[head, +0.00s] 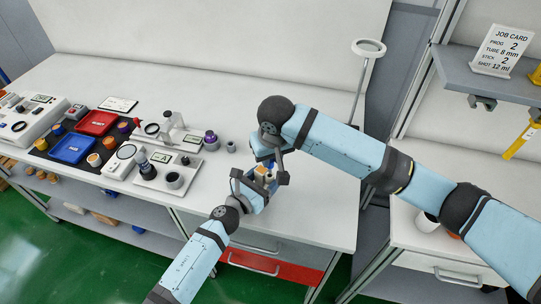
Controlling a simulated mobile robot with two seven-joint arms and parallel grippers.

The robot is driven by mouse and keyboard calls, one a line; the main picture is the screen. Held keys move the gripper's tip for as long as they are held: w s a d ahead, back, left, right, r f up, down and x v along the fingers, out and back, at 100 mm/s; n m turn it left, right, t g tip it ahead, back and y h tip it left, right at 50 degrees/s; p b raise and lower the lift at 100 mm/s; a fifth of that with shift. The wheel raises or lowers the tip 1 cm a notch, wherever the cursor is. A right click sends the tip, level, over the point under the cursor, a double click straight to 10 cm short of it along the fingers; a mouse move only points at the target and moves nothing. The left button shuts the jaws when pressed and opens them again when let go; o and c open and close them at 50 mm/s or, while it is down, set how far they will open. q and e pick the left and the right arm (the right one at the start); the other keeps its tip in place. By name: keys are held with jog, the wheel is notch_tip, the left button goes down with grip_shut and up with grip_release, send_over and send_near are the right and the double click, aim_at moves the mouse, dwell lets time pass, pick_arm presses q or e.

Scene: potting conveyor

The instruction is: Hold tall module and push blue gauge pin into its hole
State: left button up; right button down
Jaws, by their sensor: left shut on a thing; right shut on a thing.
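The tall module (263,174), a small tan and light-coloured block, is between my two grippers above the front of the white bench. My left gripper (259,186), coming in from below, is shut on the module. My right gripper (272,158) is shut just above and against the module's top, and its fingers largely hide what it grips. The blue gauge pin cannot be made out clearly; it seems to be in the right gripper. Its hole is hidden too.
The bench (310,205) is bare to the right of my grippers. To the left stand a white fixture marked A (165,174), a purple-capped bottle (211,141), a red tray (97,122) and a blue tray (72,149). A ring lamp (368,47) stands at the back right.

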aim_at(271, 163)
jog(key=shift+f, duration=1.85)
dwell(0.3)
jog(key=c, duration=0.9)
grip_release()
jog(key=r, duration=0.4)
jog(key=s+r, duration=0.1)
jog(key=r, duration=0.3)
jog(key=s+r, duration=0.1)
jog(key=r, duration=0.2)
jog(key=shift+s+d+r, duration=0.15)
jog(key=shift+d+r, duration=0.2)
jog(key=shift+r, duration=0.05)
pick_arm(q)
jog(key=o, duration=1)
